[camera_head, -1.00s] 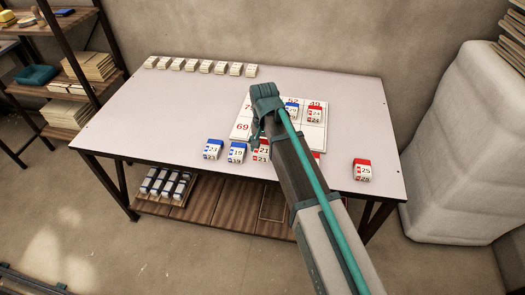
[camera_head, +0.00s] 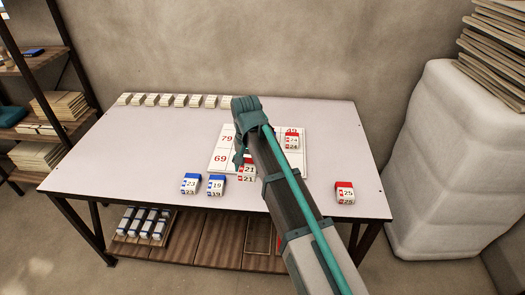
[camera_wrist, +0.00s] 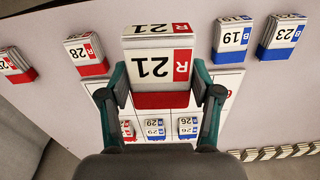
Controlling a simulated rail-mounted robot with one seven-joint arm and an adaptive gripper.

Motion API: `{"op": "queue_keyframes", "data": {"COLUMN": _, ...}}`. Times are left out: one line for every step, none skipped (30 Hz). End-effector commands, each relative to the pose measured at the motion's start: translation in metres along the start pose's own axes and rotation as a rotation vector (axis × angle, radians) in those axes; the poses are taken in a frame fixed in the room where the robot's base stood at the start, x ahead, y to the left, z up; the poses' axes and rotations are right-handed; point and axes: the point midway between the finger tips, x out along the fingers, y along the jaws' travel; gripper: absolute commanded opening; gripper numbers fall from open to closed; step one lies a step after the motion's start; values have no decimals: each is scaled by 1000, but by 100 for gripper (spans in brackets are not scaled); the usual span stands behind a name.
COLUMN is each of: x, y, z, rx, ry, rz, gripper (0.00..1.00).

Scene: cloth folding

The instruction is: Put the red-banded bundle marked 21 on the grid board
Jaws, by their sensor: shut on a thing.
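The red-banded bundle marked 21 (camera_head: 247,174) is white with a red band. It is held by my gripper (camera_head: 243,160), raised above the table by the front edge of the grid board (camera_head: 216,166). In the wrist view, the bundle (camera_wrist: 155,66) sits between the two fingers (camera_wrist: 160,88) and looks nearer than the bundles beside it. The white grid board carries red numbers such as 79, 69 and 49. A red-banded bundle (camera_head: 291,141) and two blue-banded bundles (camera_wrist: 155,128) (camera_wrist: 188,126) lie on it. My arm hides part of the board in the head view.
Blue bundles 23 (camera_head: 190,184) and 19 (camera_head: 216,186) stand at the table's front edge. Red bundles 25 (camera_head: 345,193) and 28 (camera_wrist: 86,53) lie on the other side. A row of pale bundles (camera_head: 175,100) lines the back edge. The table's left part is clear.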

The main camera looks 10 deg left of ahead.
Motion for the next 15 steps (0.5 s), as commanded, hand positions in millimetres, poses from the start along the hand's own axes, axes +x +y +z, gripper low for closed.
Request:
{"op": "queue_keyframes", "data": {"x": -2, "y": -6, "z": -16, "rx": -5, "ry": 0, "rz": 0, "gripper": 28}}
{"op": "queue_keyframes", "data": {"x": -3, "y": -8, "z": -21, "rx": -9, "ry": 0, "rz": 0, "gripper": 28}}
{"op": "queue_keyframes", "data": {"x": -4, "y": -11, "z": -28, "rx": -14, "ry": 0, "rz": 0, "gripper": 28}}
{"op": "queue_keyframes", "data": {"x": -5, "y": -13, "z": -32, "rx": -18, "ry": 0, "rz": 0, "gripper": 28}}
{"op": "queue_keyframes", "data": {"x": -6, "y": -14, "z": -36, "rx": -21, "ry": 0, "rz": 0, "gripper": 28}}
{"op": "queue_keyframes", "data": {"x": -7, "y": -16, "z": -40, "rx": -28, "ry": 0, "rz": 0, "gripper": 28}}
{"op": "queue_keyframes", "data": {"x": -7, "y": -18, "z": -42, "rx": -32, "ry": 0, "rz": 0, "gripper": 28}}
{"op": "queue_keyframes", "data": {"x": -8, "y": -19, "z": -45, "rx": -35, "ry": 0, "rz": 0, "gripper": 28}}
{"op": "queue_keyframes", "data": {"x": -8, "y": -20, "z": -48, "rx": -40, "ry": 0, "rz": 0, "gripper": 28}}
{"op": "queue_keyframes", "data": {"x": -8, "y": -22, "z": -50, "rx": -43, "ry": 0, "rz": 0, "gripper": 28}}
{"op": "queue_keyframes", "data": {"x": -8, "y": -23, "z": -52, "rx": -45, "ry": -1, "rz": 0, "gripper": 28}}
{"op": "queue_keyframes", "data": {"x": -7, "y": -25, "z": -56, "rx": -52, "ry": -1, "rz": 0, "gripper": 28}}
{"op": "queue_keyframes", "data": {"x": -6, "y": -26, "z": -59, "rx": -55, "ry": -1, "rz": 0, "gripper": 28}}
{"op": "queue_keyframes", "data": {"x": -4, "y": -28, "z": -62, "rx": -59, "ry": -1, "rz": 0, "gripper": 28}}
{"op": "queue_keyframes", "data": {"x": -1, "y": -31, "z": -68, "rx": -61, "ry": -2, "rz": 1, "gripper": 28}}
